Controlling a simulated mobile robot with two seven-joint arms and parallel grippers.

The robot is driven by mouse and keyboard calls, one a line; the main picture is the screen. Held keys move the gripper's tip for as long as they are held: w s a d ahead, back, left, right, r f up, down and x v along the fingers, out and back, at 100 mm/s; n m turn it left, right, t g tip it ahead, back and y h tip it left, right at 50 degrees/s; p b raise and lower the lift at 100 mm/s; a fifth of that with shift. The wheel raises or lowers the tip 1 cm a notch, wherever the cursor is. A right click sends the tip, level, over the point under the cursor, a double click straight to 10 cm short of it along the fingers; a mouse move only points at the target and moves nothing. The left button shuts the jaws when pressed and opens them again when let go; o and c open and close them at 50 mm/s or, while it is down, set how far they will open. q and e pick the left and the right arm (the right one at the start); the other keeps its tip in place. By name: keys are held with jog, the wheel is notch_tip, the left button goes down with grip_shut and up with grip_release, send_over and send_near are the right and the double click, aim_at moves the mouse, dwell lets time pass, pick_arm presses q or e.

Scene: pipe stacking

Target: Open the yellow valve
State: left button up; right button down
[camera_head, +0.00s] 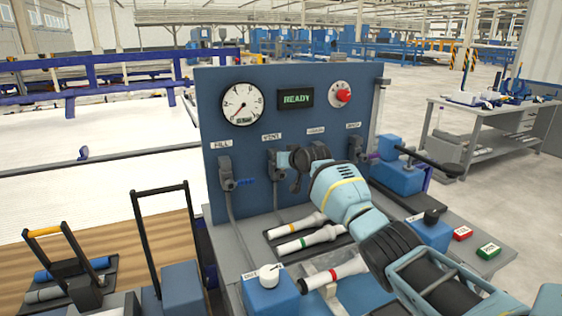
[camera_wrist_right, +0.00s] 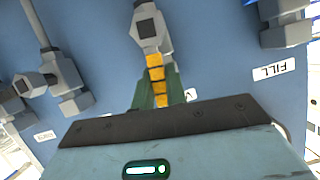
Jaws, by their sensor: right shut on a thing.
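The yellow valve is the one under the vent label on the blue panel. In the right wrist view its grey body (camera_wrist_right: 150,28) is at top centre, and its yellow handle (camera_wrist_right: 155,73) runs down from it between my fingers. My right gripper (camera_wrist_right: 158,92) is shut on this handle, with a green finger pad on each side. In the head view my right arm reaches in from the lower right, and my right gripper (camera_head: 284,161) is at the vent valve. It hides the yellow handle there. My left gripper is not in view.
The fill valve (camera_head: 226,172) with a blue handle is left of the vent valve; other valves are to the right. Above are a gauge (camera_head: 242,104), a READY display (camera_head: 296,98) and a red button (camera_head: 343,95). Several white pipes (camera_head: 308,238) lie on the bench below.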

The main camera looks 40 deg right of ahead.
jog(key=shift+w+a+r+n+h, duration=0.1)
jog(key=shift+a+n+h, duration=0.2)
jog(key=shift+a+n, duration=0.15)
dwell(0.4)
jog(key=c, duration=1.4)
grip_release()
jog(key=shift+c, duration=0.2)
jog(key=shift+p, duration=0.3)
